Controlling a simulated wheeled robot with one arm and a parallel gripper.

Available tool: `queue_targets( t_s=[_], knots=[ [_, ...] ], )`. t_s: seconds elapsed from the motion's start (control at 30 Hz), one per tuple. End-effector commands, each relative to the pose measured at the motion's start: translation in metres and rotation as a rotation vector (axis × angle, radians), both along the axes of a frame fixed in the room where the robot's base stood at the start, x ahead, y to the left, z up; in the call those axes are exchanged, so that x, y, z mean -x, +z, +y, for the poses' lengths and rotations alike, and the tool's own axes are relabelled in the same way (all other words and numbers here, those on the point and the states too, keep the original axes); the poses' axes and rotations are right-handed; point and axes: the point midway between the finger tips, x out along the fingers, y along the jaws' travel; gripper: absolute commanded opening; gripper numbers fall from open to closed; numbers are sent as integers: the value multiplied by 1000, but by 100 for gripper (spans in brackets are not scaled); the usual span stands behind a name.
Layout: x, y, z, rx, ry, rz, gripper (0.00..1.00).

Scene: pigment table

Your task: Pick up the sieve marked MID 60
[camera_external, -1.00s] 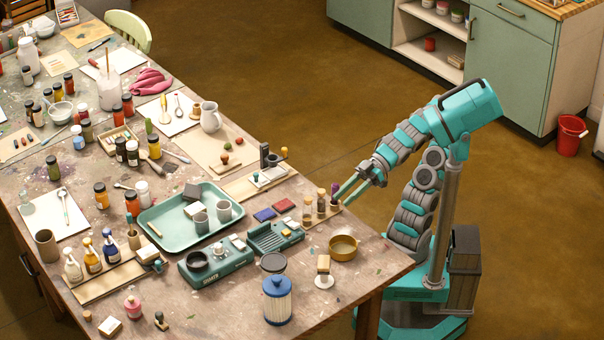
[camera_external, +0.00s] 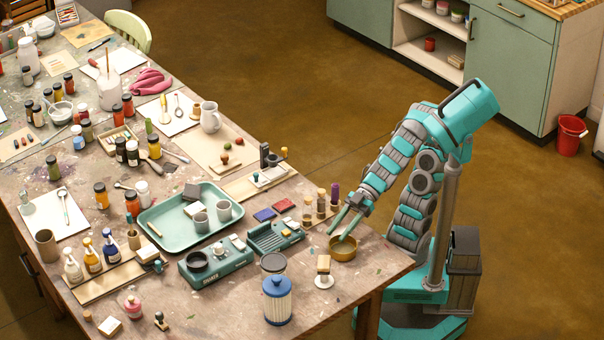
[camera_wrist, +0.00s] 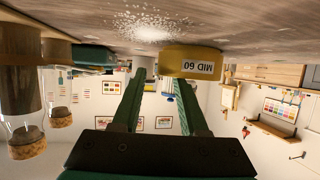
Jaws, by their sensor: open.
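The sieve marked MID 60 (camera_external: 343,251) is a low, round, brass-yellow pan on the table near its right edge. In the wrist view, which is upside down, the sieve (camera_wrist: 192,62) shows its label on the side. My gripper (camera_external: 338,236) is open, its two green fingers slanting down to the sieve's rim. In the wrist view the open fingers (camera_wrist: 160,79) point toward the table, with the sieve mostly right of the gap between them. Nothing is between the fingers. Whether a fingertip touches the rim I cannot tell.
Corked vials (camera_external: 307,211) stand just left of the gripper; they show large in the wrist view (camera_wrist: 25,135). White grains (camera_wrist: 150,28) lie on the table by the sieve.

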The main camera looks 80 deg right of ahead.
Motion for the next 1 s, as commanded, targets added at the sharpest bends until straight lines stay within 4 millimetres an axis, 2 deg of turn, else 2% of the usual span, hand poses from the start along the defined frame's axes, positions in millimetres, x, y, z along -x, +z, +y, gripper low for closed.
queue_targets(
  t_s=[0.17, 0.4, 0.8, 1.0],
  knots=[
    [-9, -7, 13, 1, -1, -1, 43],
    [-10, -7, 14, -1, 0, -1, 43],
    [-10, -7, 14, -1, 0, 0, 0],
    [-10, -7, 14, 0, -1, 0, 0]
  ],
)
